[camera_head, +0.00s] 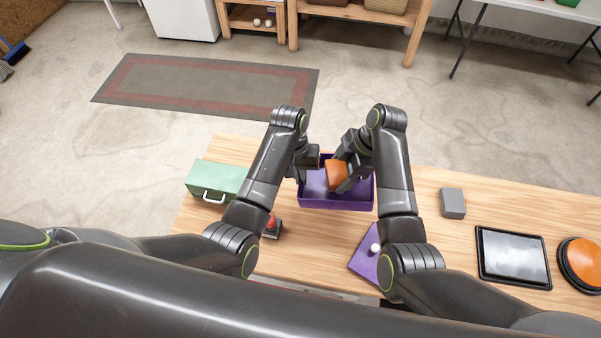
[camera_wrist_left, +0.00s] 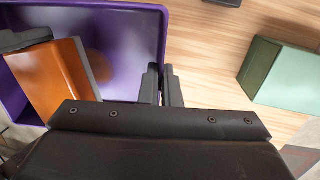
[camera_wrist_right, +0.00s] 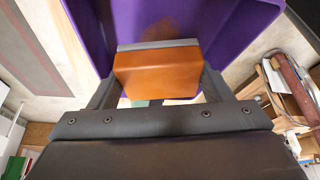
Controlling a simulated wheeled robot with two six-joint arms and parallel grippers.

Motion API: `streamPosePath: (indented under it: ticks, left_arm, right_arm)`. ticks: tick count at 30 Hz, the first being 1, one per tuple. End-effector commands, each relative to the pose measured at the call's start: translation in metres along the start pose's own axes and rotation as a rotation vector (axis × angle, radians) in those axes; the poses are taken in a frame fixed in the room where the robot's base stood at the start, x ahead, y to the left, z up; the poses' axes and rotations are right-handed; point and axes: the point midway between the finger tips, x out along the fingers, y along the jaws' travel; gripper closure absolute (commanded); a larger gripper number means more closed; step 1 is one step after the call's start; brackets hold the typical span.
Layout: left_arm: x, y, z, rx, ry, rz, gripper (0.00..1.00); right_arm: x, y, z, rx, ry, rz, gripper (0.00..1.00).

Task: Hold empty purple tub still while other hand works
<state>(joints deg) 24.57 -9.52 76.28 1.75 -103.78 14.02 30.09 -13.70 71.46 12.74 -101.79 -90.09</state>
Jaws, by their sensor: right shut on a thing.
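The purple tub (camera_head: 335,203) stands on the wooden table between my arms. It also shows in the left wrist view (camera_wrist_left: 122,22) and in the right wrist view (camera_wrist_right: 225,35). My left gripper (camera_wrist_left: 161,85) has its fingers close together on either side of the tub's side wall. My right gripper (camera_wrist_right: 157,80) is shut on an orange block (camera_wrist_right: 155,72), one finger at each side. The block also shows in the head view (camera_head: 336,175), over the tub's inside. I cannot tell whether it touches the floor. Nothing else shows in the tub.
A green box with a handle (camera_head: 215,180) stands left of the tub. A red-topped item (camera_head: 271,226) is partly behind my left arm. A purple piece with a white knob (camera_head: 364,262), a grey block (camera_head: 453,203), a tablet (camera_head: 513,257) and an orange button (camera_head: 582,262) lie right.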

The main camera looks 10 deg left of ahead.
Motion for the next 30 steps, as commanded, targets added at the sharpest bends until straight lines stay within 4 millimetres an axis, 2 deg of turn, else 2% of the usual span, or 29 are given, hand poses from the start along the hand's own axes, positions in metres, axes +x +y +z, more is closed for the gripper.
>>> streamPosePath:
  ticks: [30]
  left_arm:
    - [0.03,-0.004,-0.004,0.0,0.0,0.0,1.0]
  right_arm:
    - [0.0,0.0,0.0,0.0,0.0,0.0,0.46]
